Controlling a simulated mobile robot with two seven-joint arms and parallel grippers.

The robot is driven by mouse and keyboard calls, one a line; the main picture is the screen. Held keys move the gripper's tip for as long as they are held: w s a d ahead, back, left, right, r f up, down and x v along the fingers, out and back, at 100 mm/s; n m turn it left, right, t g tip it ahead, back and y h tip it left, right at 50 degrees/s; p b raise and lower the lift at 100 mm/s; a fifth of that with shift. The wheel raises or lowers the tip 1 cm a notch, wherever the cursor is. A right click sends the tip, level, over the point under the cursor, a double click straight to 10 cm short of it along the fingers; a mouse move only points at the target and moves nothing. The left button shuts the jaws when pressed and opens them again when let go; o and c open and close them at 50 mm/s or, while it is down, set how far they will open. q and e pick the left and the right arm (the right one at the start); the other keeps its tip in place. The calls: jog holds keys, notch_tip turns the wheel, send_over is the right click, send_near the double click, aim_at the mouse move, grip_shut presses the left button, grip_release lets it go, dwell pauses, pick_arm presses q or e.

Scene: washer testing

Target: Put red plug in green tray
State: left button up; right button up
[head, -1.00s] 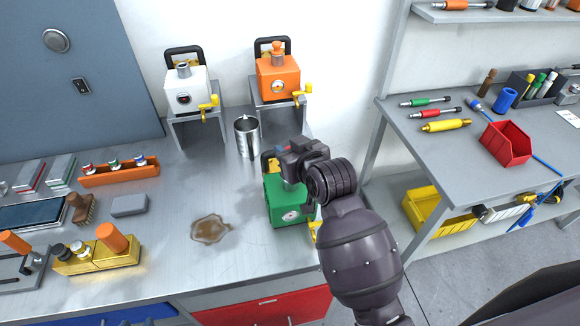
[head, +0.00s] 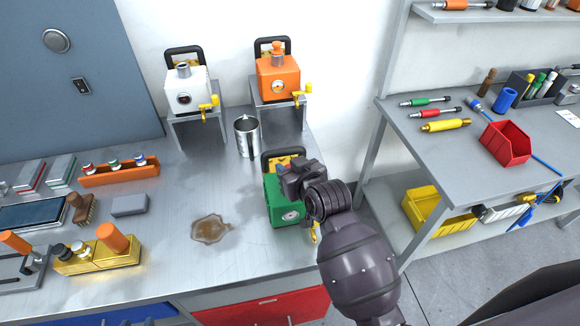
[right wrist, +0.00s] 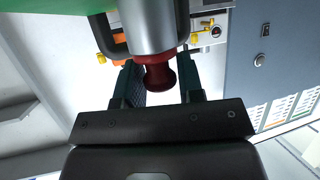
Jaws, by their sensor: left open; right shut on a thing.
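My right gripper (head: 284,182) is over the top of the green machine (head: 288,206) on the steel bench in the head view. In the right wrist view, my right gripper (right wrist: 160,88) is shut on the red plug (right wrist: 158,76), which sits between its fingers against the end of a grey metal cylinder (right wrist: 150,25). I cannot tell whether the plug is seated in the cylinder. I see no green tray in these frames. My left gripper is not in view.
An orange tray (head: 120,178) with several small plugs stands on the bench at left. A metal cup (head: 247,137), a brown spill (head: 210,229) and a grey block (head: 129,206) are nearby. White (head: 187,92) and orange (head: 278,78) machines stand on raised stands behind.

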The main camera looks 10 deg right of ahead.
jog(key=o, duration=0.9)
jog(key=b+v, duration=0.1)
jog(key=v, duration=0.9)
jog(key=shift+s+a+f, duration=0.2)
jog(key=shift+s+a, duration=0.05)
jog(key=shift+s, duration=0.35)
